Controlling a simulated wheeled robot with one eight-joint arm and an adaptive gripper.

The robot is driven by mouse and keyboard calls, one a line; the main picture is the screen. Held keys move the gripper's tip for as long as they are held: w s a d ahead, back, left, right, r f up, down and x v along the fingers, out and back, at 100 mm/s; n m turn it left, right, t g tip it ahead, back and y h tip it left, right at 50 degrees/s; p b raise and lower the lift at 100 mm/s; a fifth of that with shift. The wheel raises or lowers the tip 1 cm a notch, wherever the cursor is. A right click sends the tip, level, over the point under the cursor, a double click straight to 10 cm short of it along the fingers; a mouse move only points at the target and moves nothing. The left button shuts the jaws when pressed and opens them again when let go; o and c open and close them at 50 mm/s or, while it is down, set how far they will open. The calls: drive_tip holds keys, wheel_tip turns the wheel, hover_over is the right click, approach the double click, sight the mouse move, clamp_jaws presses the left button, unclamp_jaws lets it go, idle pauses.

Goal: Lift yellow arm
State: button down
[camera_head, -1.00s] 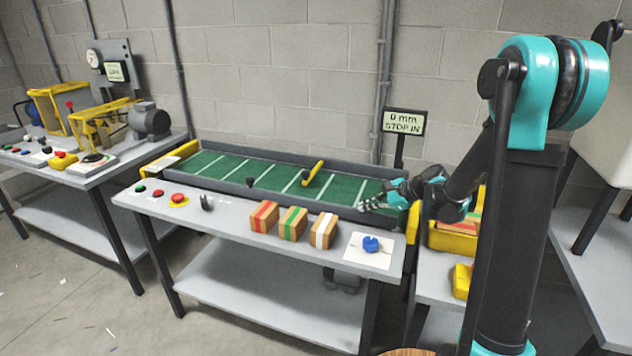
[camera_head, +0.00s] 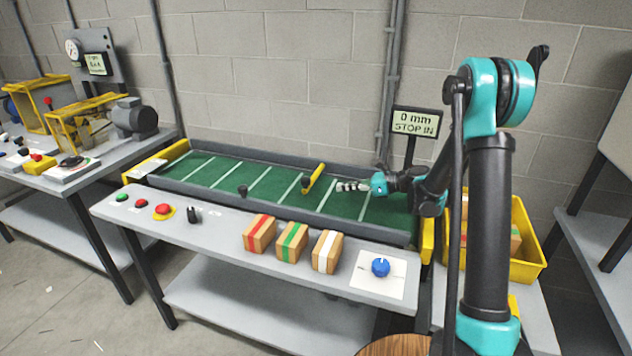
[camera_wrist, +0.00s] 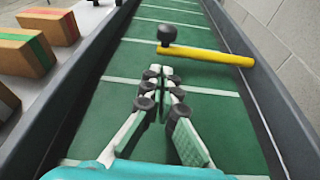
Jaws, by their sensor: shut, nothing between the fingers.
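In the wrist view the yellow arm (camera_wrist: 206,55) runs from the black knob near the middle to the right side wall. My gripper (camera_head: 340,186) is over the belt, to the right of the yellow arm and apart from it. In the wrist view my gripper (camera_wrist: 167,72) points along the belt toward the knob end, with its fingers together and nothing between them. Its exact height above the belt is hard to tell.
Dark side walls (camera_wrist: 251,65) line the belt. Red, green and white striped boxes (camera_head: 291,241) stand on the front ledge, beside a blue knob (camera_head: 380,267). A display (camera_head: 415,122) reads "0 mm STOP IN". A yellow bin (camera_head: 528,240) stands at the right.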

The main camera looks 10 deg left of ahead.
sight(307, 188)
drive_tip(key=shift+w+a, duration=0.1)
drive_tip(key=shift+w, duration=0.2)
drive_tip(key=x, duration=1)
drive_tip(key=shift+r, duration=0.1)
